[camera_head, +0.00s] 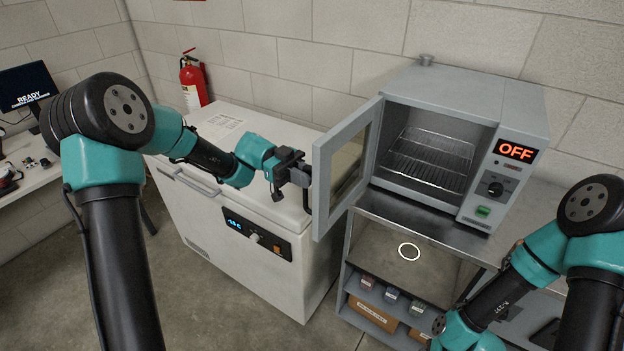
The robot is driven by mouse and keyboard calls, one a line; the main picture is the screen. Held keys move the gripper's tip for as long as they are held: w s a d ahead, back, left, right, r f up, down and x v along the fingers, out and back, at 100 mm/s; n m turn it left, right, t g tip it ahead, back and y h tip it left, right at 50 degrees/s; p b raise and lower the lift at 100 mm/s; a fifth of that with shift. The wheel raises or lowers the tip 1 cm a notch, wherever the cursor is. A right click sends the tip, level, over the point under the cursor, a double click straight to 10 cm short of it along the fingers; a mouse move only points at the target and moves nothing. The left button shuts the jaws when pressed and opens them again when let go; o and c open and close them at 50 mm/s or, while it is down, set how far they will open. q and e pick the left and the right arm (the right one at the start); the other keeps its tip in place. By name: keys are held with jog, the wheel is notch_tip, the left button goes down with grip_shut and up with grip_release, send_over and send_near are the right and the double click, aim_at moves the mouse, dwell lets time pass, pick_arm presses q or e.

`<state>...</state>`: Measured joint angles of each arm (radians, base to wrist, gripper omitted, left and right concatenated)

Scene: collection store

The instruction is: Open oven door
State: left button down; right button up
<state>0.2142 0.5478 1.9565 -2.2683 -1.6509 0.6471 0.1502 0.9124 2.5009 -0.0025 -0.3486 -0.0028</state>
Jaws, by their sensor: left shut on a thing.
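The grey oven (437,79) stands on a metal bench at the right, with a red OFF display on its front panel. Its door (335,160) is swung wide open to the left, and wire racks (425,155) show inside. The dark door handle (306,199) is at the door's left edge. My left gripper (301,178) is at that handle and shut on it; the fingertips are small in the view. My right arm comes in at the lower right, and its gripper is below the frame's edge.
A white chest freezer (265,185) stands left of the oven, under my left arm. Shelves below hold small boxes and cartons (373,313). A red fire extinguisher (193,80) hangs on the wall behind.

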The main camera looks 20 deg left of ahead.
pick_arm(q)
jog(key=c, duration=1.4)
grip_release()
jog(key=v, duration=1.7)
jog(key=shift+w+a, duration=0.1)
jog(key=shift+a, duration=0.1)
